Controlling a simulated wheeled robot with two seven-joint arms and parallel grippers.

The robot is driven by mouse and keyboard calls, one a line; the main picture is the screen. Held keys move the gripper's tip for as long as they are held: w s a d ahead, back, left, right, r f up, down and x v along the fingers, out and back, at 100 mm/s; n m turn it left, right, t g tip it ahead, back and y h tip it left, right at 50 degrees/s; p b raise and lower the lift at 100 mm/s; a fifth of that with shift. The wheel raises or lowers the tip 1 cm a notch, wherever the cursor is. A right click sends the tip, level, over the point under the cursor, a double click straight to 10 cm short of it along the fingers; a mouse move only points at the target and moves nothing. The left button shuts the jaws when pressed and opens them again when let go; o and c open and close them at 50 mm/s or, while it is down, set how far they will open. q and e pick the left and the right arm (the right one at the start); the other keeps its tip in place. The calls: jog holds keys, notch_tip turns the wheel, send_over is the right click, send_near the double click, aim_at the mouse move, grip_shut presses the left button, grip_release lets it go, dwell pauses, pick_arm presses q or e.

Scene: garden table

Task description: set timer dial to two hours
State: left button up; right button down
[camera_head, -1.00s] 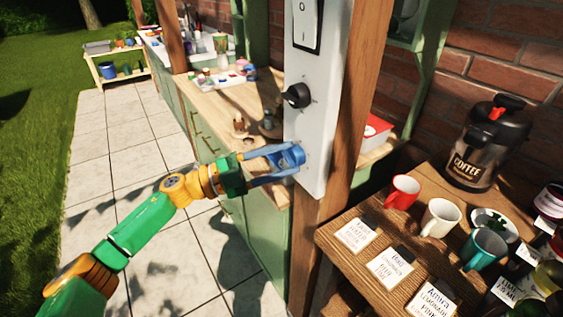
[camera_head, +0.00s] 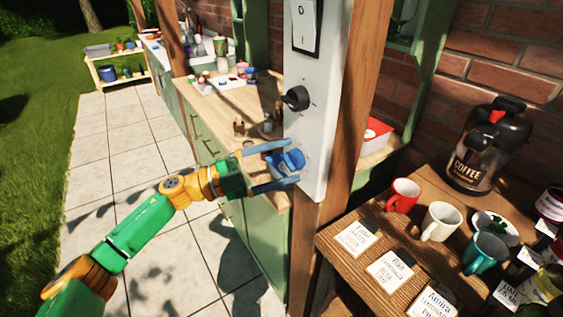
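A white panel (camera_head: 308,140) is fixed to a wooden post. A black round knob (camera_head: 296,98) that looks like a dial sticks out from its middle, with small marks around it too small to read. Lower on the panel is a blue fitting (camera_head: 292,158), like a socket with a flap cover. My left gripper (camera_head: 290,163) reaches in from the left, below the black knob. Its two blue fingers are spread, one above and one below the blue fitting, with a gap visible. I cannot tell whether a fingertip touches it. My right gripper is out of view.
A large rocker switch (camera_head: 304,25) sits at the panel's top. A wooden counter (camera_head: 225,105) stands behind to the left. At right, a wooden table (camera_head: 345,265) holds mugs, cards and a coffee jug (camera_head: 488,145). The paved path at left is clear.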

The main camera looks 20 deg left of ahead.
pick_arm(q)
jog(key=shift+s+a+f, duration=0.1)
jog(key=shift+a+f, duration=0.05)
jog(key=shift+a, duration=0.05)
jog(key=r+b+v, duration=0.1)
jog(key=b+v, duration=0.2)
jog(key=v, duration=0.3)
jog(key=shift+a+f, duration=0.3)
jog(key=shift+f, duration=0.1)
jog(key=shift+s, duration=0.15)
